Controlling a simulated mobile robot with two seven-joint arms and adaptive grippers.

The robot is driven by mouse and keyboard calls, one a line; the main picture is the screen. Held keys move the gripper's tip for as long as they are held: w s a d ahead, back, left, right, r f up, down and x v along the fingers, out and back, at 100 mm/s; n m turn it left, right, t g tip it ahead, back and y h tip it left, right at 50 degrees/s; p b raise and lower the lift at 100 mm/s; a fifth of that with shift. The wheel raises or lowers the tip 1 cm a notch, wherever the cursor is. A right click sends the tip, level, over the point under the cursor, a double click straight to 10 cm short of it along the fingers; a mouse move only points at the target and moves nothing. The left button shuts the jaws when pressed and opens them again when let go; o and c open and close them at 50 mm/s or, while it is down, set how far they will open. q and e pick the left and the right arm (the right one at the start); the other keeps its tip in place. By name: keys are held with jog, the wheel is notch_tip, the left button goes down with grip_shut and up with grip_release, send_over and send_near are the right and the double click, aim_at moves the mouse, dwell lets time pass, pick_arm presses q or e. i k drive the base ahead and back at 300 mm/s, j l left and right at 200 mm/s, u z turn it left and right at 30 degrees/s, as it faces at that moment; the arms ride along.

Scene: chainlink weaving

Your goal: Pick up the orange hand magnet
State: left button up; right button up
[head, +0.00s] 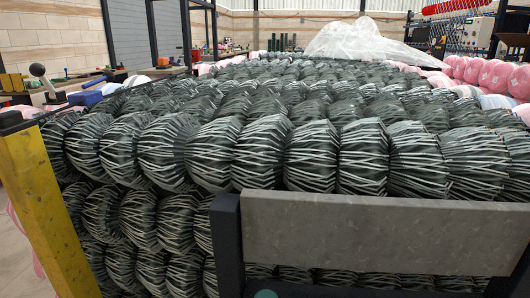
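I cannot make out the orange hand magnet in the head view. Small items on the back-left bench are too small to tell apart. Neither of my grippers is in view.
Stacked coils of dark wire wrapped with white strips (262,152) fill the middle. A grey metal panel (385,233) stands in front of them. A yellow post (42,205) stands at the left. Clear plastic sheeting (362,42) lies at the back; pink wrapped rolls (492,75) sit at the right.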

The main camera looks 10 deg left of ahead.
aim_at(163, 62)
jog(key=j+z, duration=0.25)
jog(key=j, duration=0.25)
jog(key=k+j+z, duration=0.2)
jog(key=j, duration=0.35)
jog(key=j+z, duration=0.25)
jog(key=j, duration=0.25)
jog(key=k+j+z, duration=0.25)
jog(key=j, duration=0.25)
jog(key=j+z, duration=0.2)
jog(key=j, duration=0.25)
jog(key=k+j+z, duration=0.5)
jog(key=j, duration=0.3)
jog(key=k+j+z, duration=0.25)
jog(key=k+j, duration=0.1)
jog(key=j, duration=0.3)
jog(key=k+j, duration=0.1)
jog(key=j, duration=0.3)
jog(key=k+j+z, duration=0.1)
jog(key=j, duration=0.3)
jog(key=i+j+u, duration=0.15)
jog(key=j, duration=3.35)
jog(key=k, duration=0.05)
